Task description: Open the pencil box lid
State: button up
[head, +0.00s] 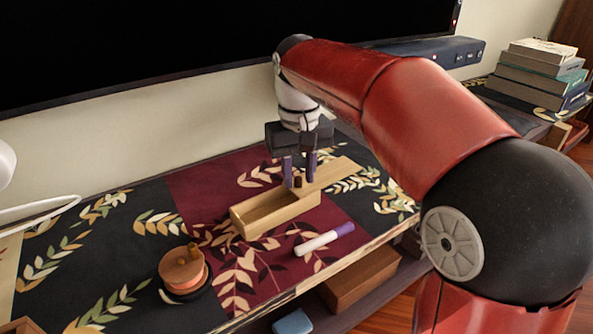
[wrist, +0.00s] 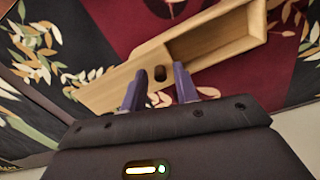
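The wooden pencil box (head: 243,221) lies on the patterned cloth, with its left part uncovered and its inside showing empty. Its flat lid (head: 333,172) is slid toward the right and reaches well past the box end. A small dark knob (head: 298,182) stands on the lid; it also shows in the wrist view (wrist: 160,73). My gripper (head: 299,180) points down over the lid with its two purple fingers apart. In the wrist view my gripper (wrist: 161,85) has one finger on each side of the knob, with gaps visible. The open box (wrist: 222,36) shows there too.
A white marker with a purple cap (head: 324,238) lies in front of the box. A round wooden and orange object (head: 183,271) stands to the left. A large black screen (head: 150,45) is behind. Stacked books (head: 541,72) are at the far right.

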jog(key=shift+o, duration=0.4)
jog(key=shift+r, duration=0.15)
notch_tip(320, 180, up, 8)
jog(key=shift+f+p, duration=0.2)
jog(key=shift+p, duration=0.55)
jog(key=shift+f, duration=0.1)
